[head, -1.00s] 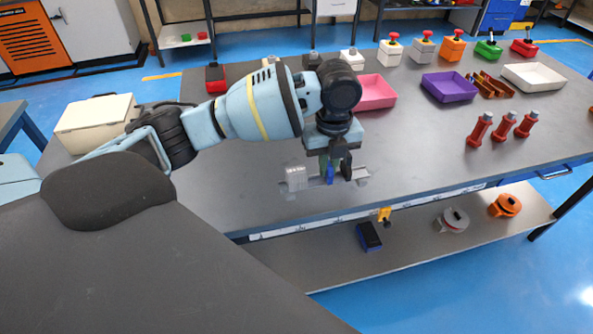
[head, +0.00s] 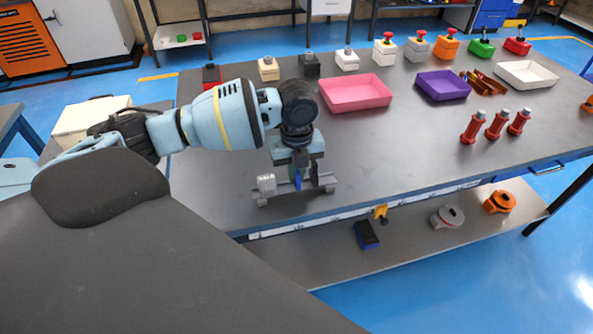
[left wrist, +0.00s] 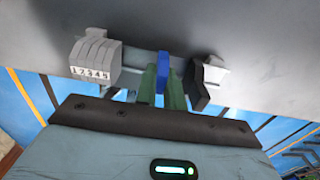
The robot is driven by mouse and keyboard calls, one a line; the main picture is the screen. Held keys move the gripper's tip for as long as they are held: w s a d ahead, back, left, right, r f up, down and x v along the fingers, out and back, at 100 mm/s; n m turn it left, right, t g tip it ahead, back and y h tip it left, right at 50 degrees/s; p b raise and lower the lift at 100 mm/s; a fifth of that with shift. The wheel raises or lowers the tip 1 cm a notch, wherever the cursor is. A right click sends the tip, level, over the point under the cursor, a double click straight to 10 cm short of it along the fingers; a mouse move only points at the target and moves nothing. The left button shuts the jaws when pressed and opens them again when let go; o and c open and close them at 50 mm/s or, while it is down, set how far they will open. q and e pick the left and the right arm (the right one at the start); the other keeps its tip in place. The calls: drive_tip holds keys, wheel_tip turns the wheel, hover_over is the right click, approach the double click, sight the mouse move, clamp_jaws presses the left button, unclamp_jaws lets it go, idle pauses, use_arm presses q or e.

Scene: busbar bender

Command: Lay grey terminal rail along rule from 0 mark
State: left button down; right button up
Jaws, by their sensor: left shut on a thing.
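The grey terminal rail (head: 318,186) is in my left gripper (head: 298,183), near the front edge of the table. It runs roughly left to right, with a pale ribbed terminal block (head: 267,184) at its left end. In the left wrist view this block (left wrist: 95,58) is marked 1 2 3 4 5. I cannot tell whether the rail touches the table.
A pink tray (head: 356,93), a purple tray (head: 443,85) and a white tray (head: 530,74) stand farther back. Several red-bodied posts (head: 496,125) are at the right. The table (head: 400,160) between them and the rail is clear. A lower shelf (head: 320,262) holds several small items.

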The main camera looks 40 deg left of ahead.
sight(297, 172)
use_arm(q)
drive_tip(key=c, duration=2)
unclamp_jaws()
drive_tip(key=shift+f, duration=0.1)
drive_tip(key=o, duration=0.5)
wheel_tip(297, 172, up, 12)
drive_tip(key=shift+p, duration=0.4)
